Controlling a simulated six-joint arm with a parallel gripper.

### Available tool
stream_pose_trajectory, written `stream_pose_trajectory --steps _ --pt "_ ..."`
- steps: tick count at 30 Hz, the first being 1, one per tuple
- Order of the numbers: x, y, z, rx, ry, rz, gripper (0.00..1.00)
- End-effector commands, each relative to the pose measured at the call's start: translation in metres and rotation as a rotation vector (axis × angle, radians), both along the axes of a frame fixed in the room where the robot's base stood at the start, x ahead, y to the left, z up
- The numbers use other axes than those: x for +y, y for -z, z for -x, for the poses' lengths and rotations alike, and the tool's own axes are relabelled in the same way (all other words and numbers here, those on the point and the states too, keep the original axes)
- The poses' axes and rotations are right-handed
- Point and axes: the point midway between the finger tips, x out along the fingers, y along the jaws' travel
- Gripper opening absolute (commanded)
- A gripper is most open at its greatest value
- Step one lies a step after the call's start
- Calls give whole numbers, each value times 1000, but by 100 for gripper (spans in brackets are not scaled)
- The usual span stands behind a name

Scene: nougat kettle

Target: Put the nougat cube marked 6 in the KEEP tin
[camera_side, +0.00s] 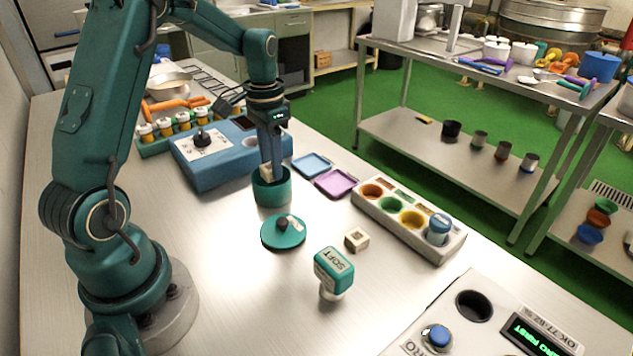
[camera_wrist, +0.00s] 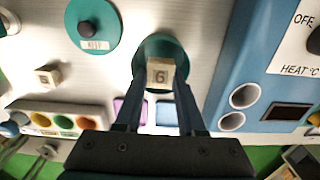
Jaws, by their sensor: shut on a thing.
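My gripper (camera_side: 269,168) is shut on a pale nougat cube (camera_wrist: 160,73) marked 6. In the side view, the cube (camera_side: 266,172) is at the mouth of an open teal tin (camera_side: 271,192); its lower part is hidden. In the wrist view, the tin (camera_wrist: 157,44) shows around and behind the cube. I cannot tell whether the cube touches the rim. A teal lid (camera_side: 283,232) with a dark knob lies flat beside the tin. Its label reads KEEP in the wrist view (camera_wrist: 95,44). A second pale cube (camera_side: 356,239) lies apart; its mark (camera_wrist: 47,77) is unclear.
A blue heater box (camera_side: 220,158) stands left of the tin. Blue (camera_side: 312,165) and purple (camera_side: 336,184) trays lie to its right. A block with coloured wells (camera_side: 408,218), a SOFT stamp (camera_side: 334,269) and a panel with a green display (camera_side: 535,333) stand further right.

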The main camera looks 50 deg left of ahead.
Motion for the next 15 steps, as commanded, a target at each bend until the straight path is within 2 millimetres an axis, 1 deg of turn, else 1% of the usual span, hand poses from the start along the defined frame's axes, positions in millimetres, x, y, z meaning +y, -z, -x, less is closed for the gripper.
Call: stream_pose_trajectory --steps 8,9,11,15 --pt "0 0 0 0 0 0 0" --pt "0 0 0 0 0 0 50" --pt "0 0 0 0 0 0 73" --pt "0 0 0 -1 0 0 74"
